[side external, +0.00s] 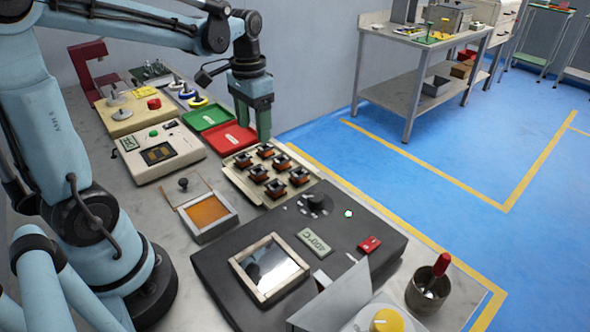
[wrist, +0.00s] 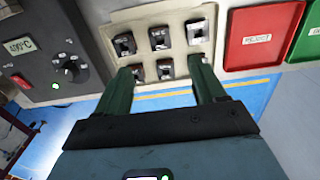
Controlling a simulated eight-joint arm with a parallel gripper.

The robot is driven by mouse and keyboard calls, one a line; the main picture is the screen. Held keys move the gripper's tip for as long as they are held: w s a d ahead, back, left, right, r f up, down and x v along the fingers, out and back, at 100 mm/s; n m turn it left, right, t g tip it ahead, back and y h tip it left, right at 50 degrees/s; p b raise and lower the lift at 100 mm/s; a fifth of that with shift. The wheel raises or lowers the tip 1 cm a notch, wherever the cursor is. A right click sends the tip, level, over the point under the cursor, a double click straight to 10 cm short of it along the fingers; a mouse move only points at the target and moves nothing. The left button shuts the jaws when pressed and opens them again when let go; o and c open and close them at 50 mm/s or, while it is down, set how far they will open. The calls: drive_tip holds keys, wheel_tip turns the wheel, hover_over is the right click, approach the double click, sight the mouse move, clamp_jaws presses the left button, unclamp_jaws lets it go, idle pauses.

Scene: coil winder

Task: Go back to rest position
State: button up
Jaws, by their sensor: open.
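My gripper (side external: 252,104) points down above the back edge of the coil tray (side external: 240,188), close to the red tray in the side view. In the wrist view its two green fingers (wrist: 166,84) are spread apart with nothing between them. The coil tray, also in the wrist view (wrist: 182,16), holds several dark and copper coils (side external: 276,189) standing in rows. The fingertips overlap the tray's near edge in the wrist view; I cannot tell their exact height above it.
A red reject tray (side external: 229,138) and a green tray (side external: 208,118) lie beside the coil tray. A dark solder pot unit (side external: 222,264) with a display stands in front. A white tester (side external: 160,152) is at left. Blue floor (side external: 330,150) lies open beyond the bench.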

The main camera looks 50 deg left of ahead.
drive_tip(key=s+d+t, duration=0.4)
drive_tip(key=d+t, duration=0.3)
drive_tip(key=d, duration=0.3)
drive_tip(key=shift+s+r, duration=0.35)
